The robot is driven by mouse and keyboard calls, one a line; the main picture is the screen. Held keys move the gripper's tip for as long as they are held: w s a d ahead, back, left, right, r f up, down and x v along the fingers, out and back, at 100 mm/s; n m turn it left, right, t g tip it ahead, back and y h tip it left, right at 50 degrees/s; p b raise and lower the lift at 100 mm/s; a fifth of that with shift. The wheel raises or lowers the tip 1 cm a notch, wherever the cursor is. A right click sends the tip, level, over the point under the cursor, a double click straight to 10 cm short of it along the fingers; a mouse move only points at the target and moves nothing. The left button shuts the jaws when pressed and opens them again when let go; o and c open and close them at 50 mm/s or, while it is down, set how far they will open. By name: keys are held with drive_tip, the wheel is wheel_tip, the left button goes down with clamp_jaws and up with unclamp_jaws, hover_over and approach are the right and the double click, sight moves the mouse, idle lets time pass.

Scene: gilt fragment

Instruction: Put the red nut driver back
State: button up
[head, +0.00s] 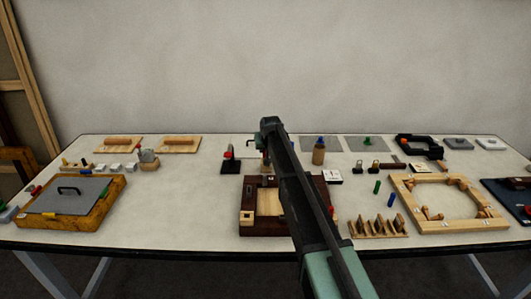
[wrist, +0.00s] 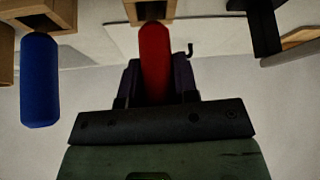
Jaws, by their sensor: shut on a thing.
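The red nut driver's handle (wrist: 155,60) is between my gripper's dark fingers (wrist: 157,78) in the wrist view, and the gripper is shut on it. The handle's far end meets a wooden block (wrist: 148,10) at the top of that view; I cannot tell whether the driver is seated in it or only in front of it. A blue handle (wrist: 40,85) is at the left, at another wooden block (wrist: 50,16). In the head view my arm hides most of the gripper and the held driver.
A tan holder with a blue top (head: 319,153) stands right of my arm. A black stand with a red part (head: 229,158) is to its left. A dark red wooden box (head: 262,222) lies in front. A round-holed wooden frame (head: 450,222) is at the right, a yellow tray (head: 116,193) at the left.

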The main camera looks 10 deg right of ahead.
drive_tip(key=shift+f, duration=0.2)
drive_tip(key=o, duration=0.9)
drive_tip(key=shift+r, duration=0.1)
drive_tip(key=shift+o, duration=0.2)
drive_tip(key=shift+r, duration=0.2)
drive_tip(key=p+v, duration=1)
drive_tip(key=v, duration=0.2)
drive_tip(key=s+f+g, duration=0.3)
drive_tip(key=s+g, duration=0.3)
drive_tip(key=s, duration=3.4)
drive_tip(key=shift+s+g, duration=0.3)
